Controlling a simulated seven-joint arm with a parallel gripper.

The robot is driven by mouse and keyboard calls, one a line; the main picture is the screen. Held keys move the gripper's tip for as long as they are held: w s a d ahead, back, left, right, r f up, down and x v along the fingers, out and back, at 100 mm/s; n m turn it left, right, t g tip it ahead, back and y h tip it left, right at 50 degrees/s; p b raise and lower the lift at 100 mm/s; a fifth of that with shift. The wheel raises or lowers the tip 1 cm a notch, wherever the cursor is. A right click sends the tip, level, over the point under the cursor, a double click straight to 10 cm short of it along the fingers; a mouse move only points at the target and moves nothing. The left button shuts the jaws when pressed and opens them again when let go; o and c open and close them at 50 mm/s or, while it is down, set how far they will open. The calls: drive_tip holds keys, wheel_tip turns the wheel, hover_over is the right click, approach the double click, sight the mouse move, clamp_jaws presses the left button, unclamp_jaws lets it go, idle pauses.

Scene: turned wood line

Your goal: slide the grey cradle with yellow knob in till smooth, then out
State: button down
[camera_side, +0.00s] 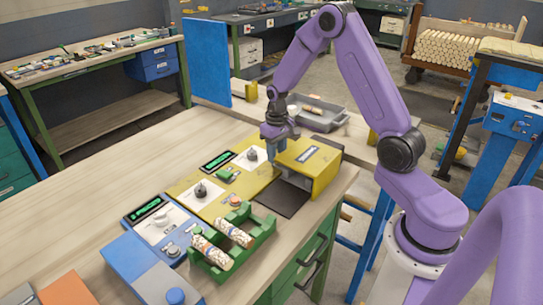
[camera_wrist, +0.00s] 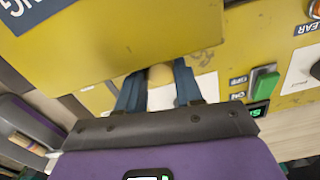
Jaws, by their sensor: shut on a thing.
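The yellow machine housing (camera_side: 315,170) stands at the table's right end, with an open front and a dark flat plate (camera_side: 283,198) before it. My gripper (camera_side: 275,155) is low against the housing's left side. In the wrist view my gripper's blue fingers (camera_wrist: 159,82) are shut on the yellow knob (camera_wrist: 160,73), just beside the housing (camera_wrist: 130,45). I cannot make out the grey cradle; the housing seems to hide it, and how far in it sits cannot be told.
A green rack (camera_side: 215,270) with two rough, patterned wooden pieces stands at the front. Left of the housing are a yellow panel (camera_side: 178,188) with dials and a green switch (camera_wrist: 264,84), and a blue control box (camera_side: 158,222). A grey bin (camera_side: 318,122) lies behind. The left tabletop is clear.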

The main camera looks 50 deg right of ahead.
drive_tip(key=shift+d, duration=0.35)
drive_tip(key=c, duration=0.8)
unclamp_jaws()
drive_tip(key=shift+o, duration=0.3)
drive_tip(key=shift+a, duration=0.1)
wheel_tip(320, 180, up, 18)
drive_tip(key=shift+f, duration=0.25)
